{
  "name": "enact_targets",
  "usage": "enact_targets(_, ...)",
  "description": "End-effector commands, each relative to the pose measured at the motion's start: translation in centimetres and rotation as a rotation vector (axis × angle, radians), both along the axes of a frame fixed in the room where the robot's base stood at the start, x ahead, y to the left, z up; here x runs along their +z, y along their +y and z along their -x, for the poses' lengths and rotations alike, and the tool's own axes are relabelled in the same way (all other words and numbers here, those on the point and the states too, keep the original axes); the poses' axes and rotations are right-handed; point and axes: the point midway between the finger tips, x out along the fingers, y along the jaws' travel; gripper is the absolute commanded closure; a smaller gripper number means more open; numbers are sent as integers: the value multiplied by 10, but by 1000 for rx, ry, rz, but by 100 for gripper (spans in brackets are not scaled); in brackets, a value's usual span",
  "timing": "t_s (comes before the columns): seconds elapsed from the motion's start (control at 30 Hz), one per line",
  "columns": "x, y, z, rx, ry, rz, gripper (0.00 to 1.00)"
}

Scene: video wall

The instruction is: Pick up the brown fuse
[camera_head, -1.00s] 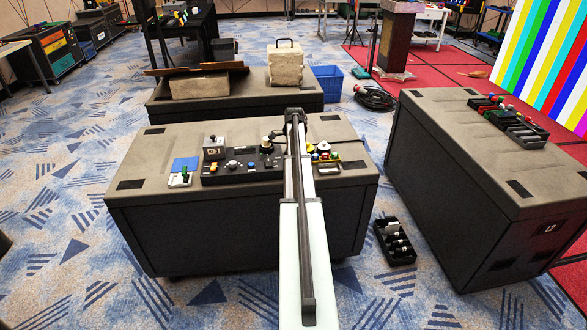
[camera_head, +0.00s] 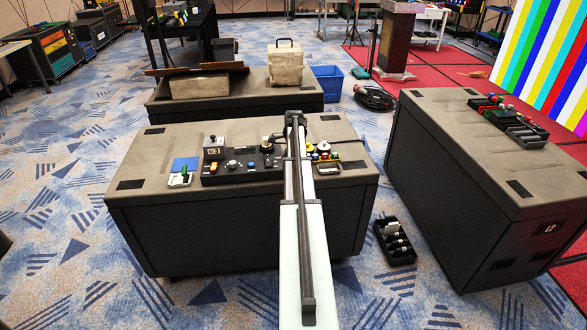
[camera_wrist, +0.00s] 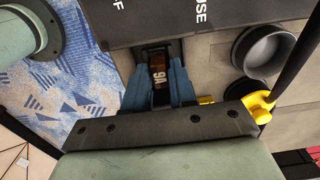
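The brown fuse (camera_wrist: 158,66), with pale "9A"-like marking, shows in the wrist view in a dark slot of a grey panel. My gripper (camera_wrist: 159,80) has its two blue fingers down on either side of the fuse, very close to it. I cannot tell whether they touch it or leave a small gap. In the head view my arm reaches over the near case, and its end hides the gripper tips and the fuse.
In the wrist view a grey round cup (camera_wrist: 268,52) and a yellow part (camera_wrist: 258,105) stand right of the fingers. A second case (camera_head: 440,130) is at right.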

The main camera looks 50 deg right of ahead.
Motion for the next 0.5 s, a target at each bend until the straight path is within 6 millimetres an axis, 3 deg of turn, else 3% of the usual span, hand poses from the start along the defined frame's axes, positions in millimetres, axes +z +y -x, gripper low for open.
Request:
enact_targets(0.23,0,0,0,0,0,0,99)
enact_targets(0.5,3,0,0,0,0,0,100)
